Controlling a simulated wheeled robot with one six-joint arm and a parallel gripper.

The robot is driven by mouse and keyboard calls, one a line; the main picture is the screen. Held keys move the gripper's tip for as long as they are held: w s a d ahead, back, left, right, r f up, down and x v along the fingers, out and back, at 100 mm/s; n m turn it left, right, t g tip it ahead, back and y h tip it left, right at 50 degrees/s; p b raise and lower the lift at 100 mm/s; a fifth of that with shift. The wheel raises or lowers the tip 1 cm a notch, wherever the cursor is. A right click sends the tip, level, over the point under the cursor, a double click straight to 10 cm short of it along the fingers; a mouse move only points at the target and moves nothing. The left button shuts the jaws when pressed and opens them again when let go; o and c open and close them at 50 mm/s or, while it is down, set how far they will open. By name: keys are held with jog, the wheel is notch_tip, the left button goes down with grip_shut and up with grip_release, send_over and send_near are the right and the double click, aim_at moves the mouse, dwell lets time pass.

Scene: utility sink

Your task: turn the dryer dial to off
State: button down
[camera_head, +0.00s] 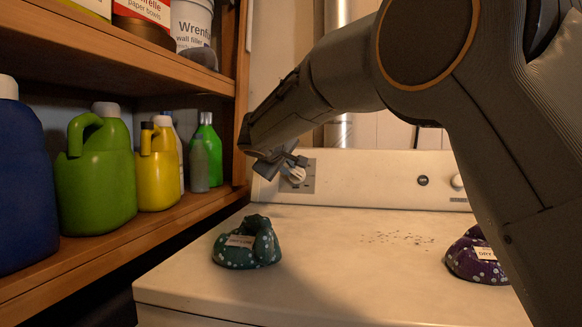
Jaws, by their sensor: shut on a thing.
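The dryer dial (297,175) is a small pale knob on a grey plate, at the left end of the white dryer's upright control panel (365,178). My gripper (291,168) reaches in from the upper right and is shut on the dial. Its fingers cover part of the knob, so I cannot read where the dial points. The marks on the plate are too small to read.
A dark round button (422,180) and a pale knob (458,182) sit farther right on the panel. A green dotted pouch (233,257) and a purple dotted pouch (462,262) lie on the dryer top (330,260). Wooden shelves (150,222) with several bottles stand left.

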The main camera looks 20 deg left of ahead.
aim_at(296, 182)
jog(key=n+p, duration=0.1)
jog(key=n, duration=0.3)
jog(key=f+n+p, duration=0.1)
jog(key=n, duration=0.3)
jog(key=s+f+n+p, duration=0.1)
jog(key=n, duration=0.2)
jog(key=shift+f+n, duration=0.1)
jog(key=shift+n, duration=0.3)
jog(key=n+p, duration=0.1)
jog(key=n, duration=0.1)
jog(key=n+p, duration=0.1)
jog(key=n, duration=0.1)
jog(key=d+n, duration=0.1)
jog(key=n, duration=0.1)
jog(key=shift+s+f+p, duration=0.1)
jog(key=shift+f+p, duration=0.3)
jog(key=n+p, duration=0.1)
jog(key=n, duration=0.2)
jog(key=d+n+p, duration=0.1)
jog(key=n+p, duration=0.1)
jog(key=n, duration=0.1)
jog(key=shift+f+t, duration=0.2)
jog(key=shift+t, duration=0.1)
jog(key=shift+d+n, duration=0.1)
jog(key=shift+n, duration=0.3)
jog(key=c, duration=1.8)
grip_release()
jog(key=shift+o, duration=0.2)
jog(key=v, duration=0.7)
jog(key=shift+s, duration=0.35)
